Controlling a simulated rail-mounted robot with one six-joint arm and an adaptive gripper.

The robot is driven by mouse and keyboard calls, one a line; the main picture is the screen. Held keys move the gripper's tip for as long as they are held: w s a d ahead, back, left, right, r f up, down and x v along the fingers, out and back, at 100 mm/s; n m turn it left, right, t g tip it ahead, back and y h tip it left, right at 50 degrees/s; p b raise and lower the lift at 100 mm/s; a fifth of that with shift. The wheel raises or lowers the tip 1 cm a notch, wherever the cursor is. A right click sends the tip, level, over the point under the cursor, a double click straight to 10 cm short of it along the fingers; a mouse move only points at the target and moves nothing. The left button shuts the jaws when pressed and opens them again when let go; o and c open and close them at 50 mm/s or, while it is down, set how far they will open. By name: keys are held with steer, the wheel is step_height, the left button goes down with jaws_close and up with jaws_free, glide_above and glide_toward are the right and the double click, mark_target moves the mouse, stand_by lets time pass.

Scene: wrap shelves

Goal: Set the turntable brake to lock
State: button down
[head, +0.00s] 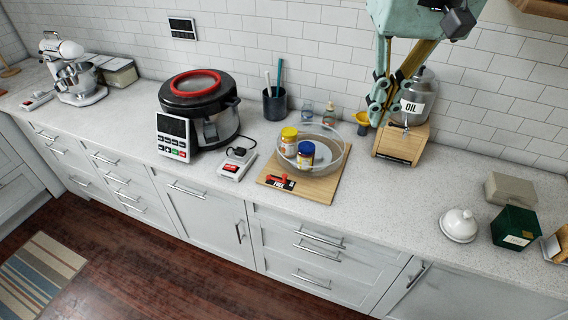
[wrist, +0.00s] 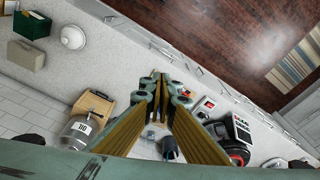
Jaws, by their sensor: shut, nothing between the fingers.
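The turntable is a clear round bowl-like tray (head: 334,158) on a square wooden board (head: 318,190). A jar with a yellow lid (head: 289,137) and a jar with a blue lid (head: 306,153) stand in the tray. The brake is a red lever (head: 279,178) on a black plate at the board's front left corner; its lettering is too small to read surely. My gripper (head: 376,116) is shut and empty, above and to the right of the turntable in the head view. In the wrist view my gripper (wrist: 157,82) hides most of the turntable.
An oil dispenser (head: 418,97) on a wooden stand (head: 401,144) is close by my gripper. A cooker (head: 200,105), a small scale-like device (head: 237,163) and a dark cup (head: 274,104) stand left of the turntable.

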steer(key=w+a+f+g, duration=0.1)
steer(key=w+a+f, duration=0.1)
steer(key=w+f, duration=0.35)
steer(key=w+a+f+g, duration=0.1)
steer(key=w+a+f, duration=0.15)
steer(key=w, duration=0.65)
steer(key=w+a+f, duration=0.3)
steer(key=w+f, duration=0.1)
steer(key=w, duration=0.3)
steer(key=w+a+f+g, duration=0.1)
steer(key=w+a+f, duration=0.2)
steer(key=f, duration=0.4)
steer(key=w+a+f+p, duration=0.1)
steer(key=w+a+f, duration=0.2)
steer(key=w+f, duration=0.2)
steer(key=w+a+f+g, duration=0.1)
steer(key=w+f, duration=0.4)
steer(key=f, duration=0.6)
steer(key=shift+a+n+g, duration=0.3)
steer(key=shift+a, duration=0.6)
steer(key=shift+f, duration=0.2)
steer(key=shift+p+x, duration=0.8)
steer(key=shift+x, duration=4.05)
steer(key=shift+d, duration=0.2)
steer(key=shift+d, duration=0.1)
